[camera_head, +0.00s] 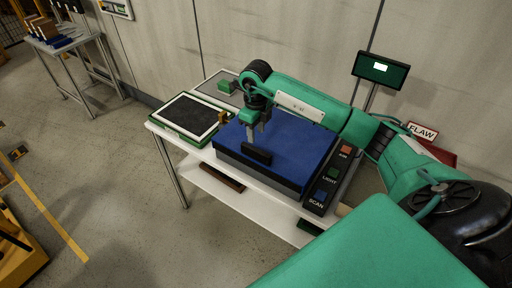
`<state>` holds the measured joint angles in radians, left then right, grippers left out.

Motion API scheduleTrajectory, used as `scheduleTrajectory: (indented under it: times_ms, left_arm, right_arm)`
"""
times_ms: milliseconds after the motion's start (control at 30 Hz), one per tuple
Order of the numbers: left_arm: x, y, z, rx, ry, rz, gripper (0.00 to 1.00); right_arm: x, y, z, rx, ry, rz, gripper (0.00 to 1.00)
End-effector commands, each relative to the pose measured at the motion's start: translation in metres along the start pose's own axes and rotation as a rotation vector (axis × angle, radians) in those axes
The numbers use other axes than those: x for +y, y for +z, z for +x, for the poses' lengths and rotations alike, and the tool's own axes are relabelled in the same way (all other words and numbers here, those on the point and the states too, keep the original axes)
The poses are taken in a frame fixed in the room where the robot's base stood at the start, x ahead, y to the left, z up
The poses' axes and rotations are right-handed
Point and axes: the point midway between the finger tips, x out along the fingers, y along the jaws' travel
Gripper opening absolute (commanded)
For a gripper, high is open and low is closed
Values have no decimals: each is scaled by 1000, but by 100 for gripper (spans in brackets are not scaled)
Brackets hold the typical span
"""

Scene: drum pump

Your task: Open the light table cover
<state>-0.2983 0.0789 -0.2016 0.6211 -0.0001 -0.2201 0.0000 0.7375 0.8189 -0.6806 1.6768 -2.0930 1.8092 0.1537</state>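The light table's blue cover (290,143) lies flat and closed on its dark box on the white table. A black handle-like bar (257,155) is at its front left edge. My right gripper (258,133) reaches in from the right and points down over the left part of the cover, just above and behind the bar. Its two fingers look apart, with nothing seen between them; whether they touch the cover or bar cannot be told. My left gripper is out of view.
A button panel (331,179) with SCAN, LIGHT and a red button sits right of the box. A framed dark pad (184,118) lies left, with a green block (228,86) behind. A monitor (380,70) and FLAW sign (422,132) stand back right.

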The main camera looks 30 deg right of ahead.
Motion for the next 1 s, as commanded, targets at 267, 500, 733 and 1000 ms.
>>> scheduleTrajectory:
  times_ms: [267,500,733,1000]
  left_arm:
    - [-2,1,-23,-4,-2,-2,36]
    - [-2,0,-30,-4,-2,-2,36]
    - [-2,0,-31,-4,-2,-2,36]
    - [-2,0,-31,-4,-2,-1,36]
  right_arm:
    - [1,0,56,3,4,1,40]
    - [1,0,86,0,2,0,40]
    - [1,0,92,-1,2,-1,40]
    - [1,0,92,-1,2,-1,14]
